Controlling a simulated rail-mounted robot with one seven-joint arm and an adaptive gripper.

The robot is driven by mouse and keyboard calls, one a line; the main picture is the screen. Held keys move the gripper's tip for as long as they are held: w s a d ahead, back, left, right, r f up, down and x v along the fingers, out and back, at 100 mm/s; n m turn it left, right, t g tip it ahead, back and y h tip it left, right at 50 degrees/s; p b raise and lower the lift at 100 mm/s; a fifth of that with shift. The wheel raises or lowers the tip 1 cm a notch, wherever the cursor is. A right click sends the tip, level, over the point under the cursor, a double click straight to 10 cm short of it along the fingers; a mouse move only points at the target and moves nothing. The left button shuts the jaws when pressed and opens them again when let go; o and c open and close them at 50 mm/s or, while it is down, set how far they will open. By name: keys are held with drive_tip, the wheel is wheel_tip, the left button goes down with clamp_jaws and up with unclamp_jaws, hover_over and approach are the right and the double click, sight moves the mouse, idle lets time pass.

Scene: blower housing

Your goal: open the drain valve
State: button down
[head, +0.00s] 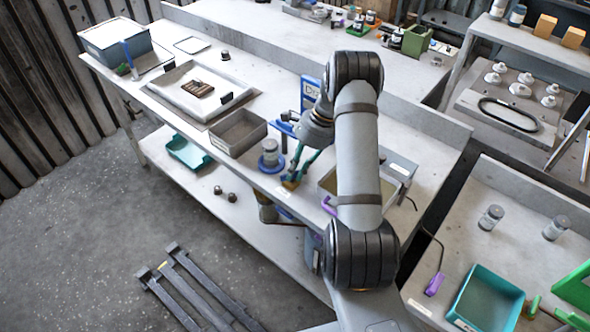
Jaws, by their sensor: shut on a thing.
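My gripper (293,178) reaches down at the front edge of the long grey bench (232,65), with its teal fingers pointing down. The fingers are closed around a small yellow-brown part (290,185) at that edge, which looks like the drain valve's handle. The part is small and partly covered by the fingers, so whether the valve is turned cannot be told. A brass-coloured rounded piece (266,213) hangs just below the edge. My arm hides part of the area to the right.
A grey cylinder on a blue base (271,155) stands close left of my gripper. An empty grey tray (238,132) is farther left. A blue-and-white box (310,92) stands behind. A teal tray (188,152) lies on the lower shelf. Dark rails (190,290) lie on the floor.

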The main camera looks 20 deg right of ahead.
drive_tip(key=shift+w+n+g+p, duration=0.2)
drive_tip(key=shift+n+g, duration=0.2)
drive_tip(key=shift+n, duration=0.65)
drive_tip(key=shift+w+n+g+p, duration=0.15)
drive_tip(key=shift+n+g, duration=0.25)
drive_tip(key=shift+n, duration=0.65)
drive_tip(key=shift+s, duration=0.1)
drive_tip(key=c, duration=1.7)
unclamp_jaws()
drive_tip(key=shift+c, duration=0.2)
drive_tip(key=shift+o, duration=0.5)
drive_tip(key=v, duration=1.2)
drive_tip(key=shift+a, duration=0.2)
